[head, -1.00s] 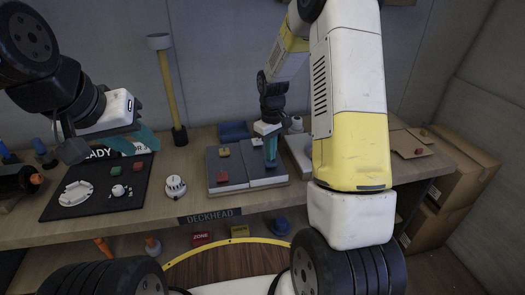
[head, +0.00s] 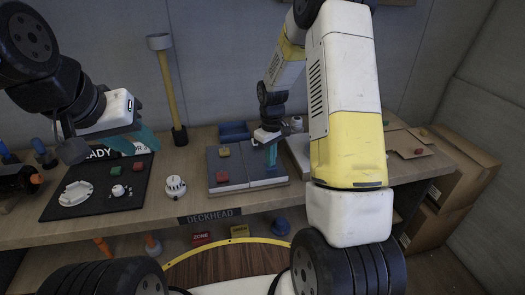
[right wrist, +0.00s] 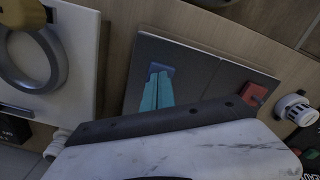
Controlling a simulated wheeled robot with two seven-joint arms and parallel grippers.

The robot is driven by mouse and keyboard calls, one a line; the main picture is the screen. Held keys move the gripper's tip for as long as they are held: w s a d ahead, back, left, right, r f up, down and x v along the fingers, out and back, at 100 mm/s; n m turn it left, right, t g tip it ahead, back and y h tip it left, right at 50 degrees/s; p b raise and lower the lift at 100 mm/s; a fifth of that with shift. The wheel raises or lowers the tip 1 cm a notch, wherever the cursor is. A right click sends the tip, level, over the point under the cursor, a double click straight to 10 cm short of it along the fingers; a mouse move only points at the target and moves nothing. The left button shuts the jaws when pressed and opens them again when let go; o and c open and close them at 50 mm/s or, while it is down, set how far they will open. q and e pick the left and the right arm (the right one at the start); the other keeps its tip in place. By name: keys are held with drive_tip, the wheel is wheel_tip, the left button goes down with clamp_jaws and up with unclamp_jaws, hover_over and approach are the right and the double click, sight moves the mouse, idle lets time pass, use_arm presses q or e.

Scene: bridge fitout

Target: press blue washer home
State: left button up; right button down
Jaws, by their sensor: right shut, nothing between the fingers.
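The blue washer (right wrist: 161,68) shows in the right wrist view as a small blue square piece on the dark grey board (right wrist: 150,50). My right gripper (right wrist: 157,92) has its teal fingers together, with nothing between them. Its tips are over or against the near edge of the washer; I cannot tell whether they touch. In the head view the right gripper (head: 271,157) points down at the right half of the grey board (head: 232,184), and its fingers hide the washer. My left gripper (head: 140,137) hangs above the black mat; its opening is unclear.
The board also carries a red piece (head: 222,176) and a yellow piece (head: 224,152). A white round knob (head: 175,186) stands left of it. The black mat (head: 70,205) holds a white ring, a green and a red piece. A blue tray (head: 234,131) is behind the board.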

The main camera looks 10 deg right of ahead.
wheel_tip(320, 180, up, 8)
idle(1.1)
drive_tip(key=s+r+m+t, duration=0.1)
drive_tip(key=s+r, duration=0.3)
drive_tip(key=r, duration=0.4)
drive_tip(key=s+r+m+t, duration=0.1)
drive_tip(key=s+r, duration=0.3)
drive_tip(key=r, duration=0.4)
drive_tip(key=s+a+r+m+t+y, duration=0.1)
drive_tip(key=s+m+t, duration=0.1)
drive_tip(key=s, duration=0.6)
drive_tip(key=s+a+r+m+t+y, duration=0.1)
drive_tip(key=s+r+t, duration=0.1)
drive_tip(key=s, duration=0.6)
drive_tip(key=shift+s+r+m, duration=0.15)
drive_tip(key=shift+m, duration=0.25)
